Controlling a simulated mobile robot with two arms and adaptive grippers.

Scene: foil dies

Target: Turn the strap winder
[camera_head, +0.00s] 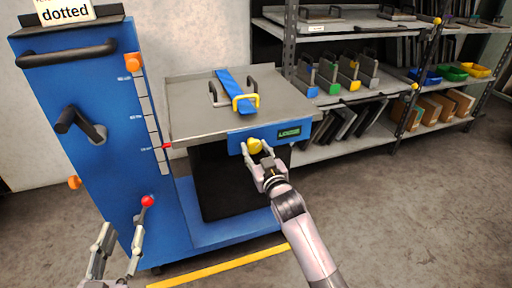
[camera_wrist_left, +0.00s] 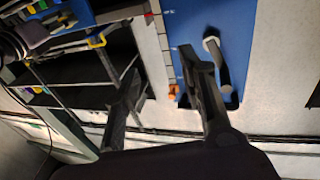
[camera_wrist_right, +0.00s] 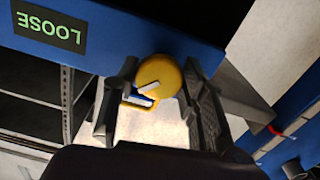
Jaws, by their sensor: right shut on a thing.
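The strap winder is a round yellow knob (camera_head: 254,145) on the blue front edge of the grey table top (camera_head: 190,110). My right gripper (camera_head: 259,155) is shut on it. In the right wrist view the knob (camera_wrist_right: 158,76), with a pale mark on its face, sits between the fingers. A display (camera_head: 289,132) right of the knob reads "LOOSE", upside down in the right wrist view (camera_wrist_right: 48,31). A blue strap (camera_head: 225,80) lies across the table top by a yellow handle (camera_head: 246,103). My left gripper (camera_head: 120,238) is open and empty at lower left.
A blue column (camera_head: 95,165) with a black crank handle (camera_head: 75,125) and a scale stands at left. A red ball-ended lever (camera_head: 147,201) is close to my left gripper. Shelves (camera_head: 345,100) with dies and bins stand behind right. The floor at right is clear.

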